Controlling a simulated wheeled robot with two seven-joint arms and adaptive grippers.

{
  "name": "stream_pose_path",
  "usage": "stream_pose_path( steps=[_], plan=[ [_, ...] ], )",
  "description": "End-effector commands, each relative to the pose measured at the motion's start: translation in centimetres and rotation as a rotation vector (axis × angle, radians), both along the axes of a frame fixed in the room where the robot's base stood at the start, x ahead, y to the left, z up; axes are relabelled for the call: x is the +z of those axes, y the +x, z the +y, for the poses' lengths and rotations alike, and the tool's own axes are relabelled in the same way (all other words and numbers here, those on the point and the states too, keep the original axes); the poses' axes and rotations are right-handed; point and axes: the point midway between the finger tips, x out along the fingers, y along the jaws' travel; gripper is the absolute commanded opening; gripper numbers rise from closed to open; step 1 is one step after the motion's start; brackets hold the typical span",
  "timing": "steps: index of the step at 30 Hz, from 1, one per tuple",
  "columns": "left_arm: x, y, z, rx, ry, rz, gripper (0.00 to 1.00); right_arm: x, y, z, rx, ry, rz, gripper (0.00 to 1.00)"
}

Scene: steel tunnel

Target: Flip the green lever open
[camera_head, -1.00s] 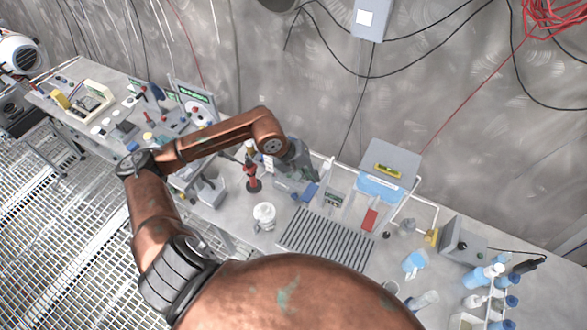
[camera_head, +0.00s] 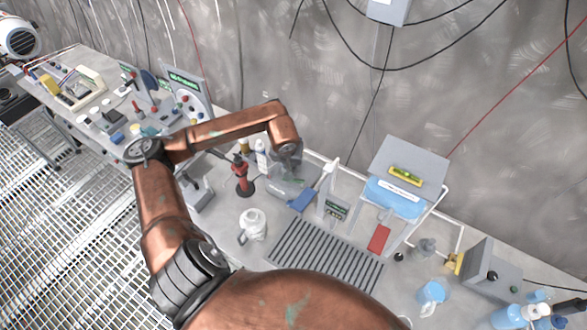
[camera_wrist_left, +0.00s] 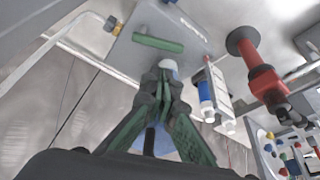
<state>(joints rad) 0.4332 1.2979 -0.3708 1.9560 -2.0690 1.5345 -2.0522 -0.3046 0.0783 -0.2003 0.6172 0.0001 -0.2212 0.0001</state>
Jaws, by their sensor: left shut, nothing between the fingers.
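In the left wrist view a green bar (camera_wrist_left: 158,43) lies on a flat grey plate, just beyond my fingers; it looks like the green lever, lying along the plate. My left gripper (camera_wrist_left: 165,78) is shut and empty, its tips close to the plate; I cannot tell whether they touch it. A small pale round end shows at the tips. In the head view my left gripper (camera_head: 288,163) is over the back of the bench, and the forearm and gripper partly hide the device below. My right gripper is not in view.
A red stand (camera_head: 242,178) and bottles (camera_head: 262,153) stand close left of my left gripper. A blue block (camera_head: 301,200) and a white jug (camera_head: 252,225) are nearby. A tilted panel with a yellow-green bar (camera_head: 405,175) stands right.

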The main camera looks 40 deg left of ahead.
Motion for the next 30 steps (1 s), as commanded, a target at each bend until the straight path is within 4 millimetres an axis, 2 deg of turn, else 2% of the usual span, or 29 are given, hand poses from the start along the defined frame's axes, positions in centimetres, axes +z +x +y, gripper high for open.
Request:
stream_pose_path(
  steps=[9,13,19,30],
  plan=[
    [-5.4,1.4,1.0,0.006,-0.005,0.004,0.00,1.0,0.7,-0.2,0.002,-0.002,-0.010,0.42],
    [-6.8,1.9,1.2,0.004,-0.003,0.003,0.00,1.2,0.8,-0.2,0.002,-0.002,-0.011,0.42],
    [-7.8,2.3,1.3,0.001,-0.001,0.002,0.00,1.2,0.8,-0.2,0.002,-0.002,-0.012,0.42],
    [-7.9,2.4,1.2,0.003,-0.001,0.001,0.00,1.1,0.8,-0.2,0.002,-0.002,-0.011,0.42]
  ],
)
